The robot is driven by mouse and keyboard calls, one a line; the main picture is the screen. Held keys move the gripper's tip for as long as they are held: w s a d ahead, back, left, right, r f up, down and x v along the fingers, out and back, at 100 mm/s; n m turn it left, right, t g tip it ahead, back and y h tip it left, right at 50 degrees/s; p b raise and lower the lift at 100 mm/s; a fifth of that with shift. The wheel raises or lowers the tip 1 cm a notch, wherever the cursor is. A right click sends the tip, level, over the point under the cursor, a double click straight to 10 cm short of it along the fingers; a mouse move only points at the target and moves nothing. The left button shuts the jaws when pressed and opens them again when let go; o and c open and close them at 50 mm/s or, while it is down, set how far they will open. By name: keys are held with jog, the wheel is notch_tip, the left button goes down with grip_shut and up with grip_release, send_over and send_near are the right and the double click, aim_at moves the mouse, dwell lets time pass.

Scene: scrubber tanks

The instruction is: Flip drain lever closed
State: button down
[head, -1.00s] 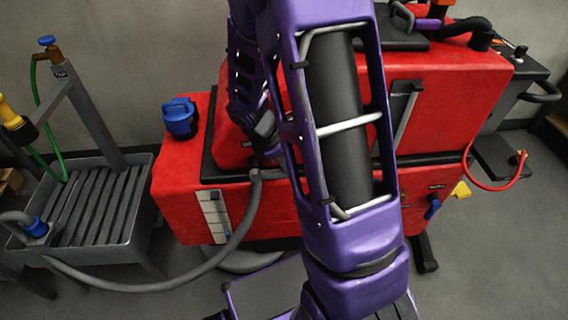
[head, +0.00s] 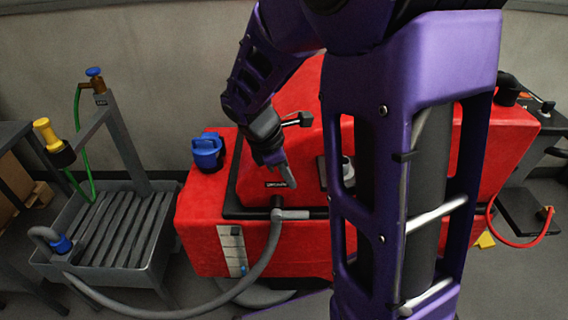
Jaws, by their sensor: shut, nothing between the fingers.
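The red scrubber tank body (head: 205,230) stands in the middle of the head view. My gripper (head: 272,160) is shut and empty, pointing down in front of the upper tank's face. It is near a small dark label (head: 281,184) and a grey curved part (head: 294,178); I cannot tell whether it touches them. The grey drain hose (head: 262,262) runs from an elbow (head: 288,214) below the gripper to the grey basin at left. I cannot pick out the drain lever for certain. My purple arm hides much of the tank's right side.
A blue cap (head: 208,150) sits on the tank's left shoulder. The slatted grey basin (head: 160,240) stands at left with a post, green hose and yellow nozzle (head: 47,132). A red hose (head: 512,242) curves at right.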

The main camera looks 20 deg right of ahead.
jog(key=shift+v, duration=1.75)
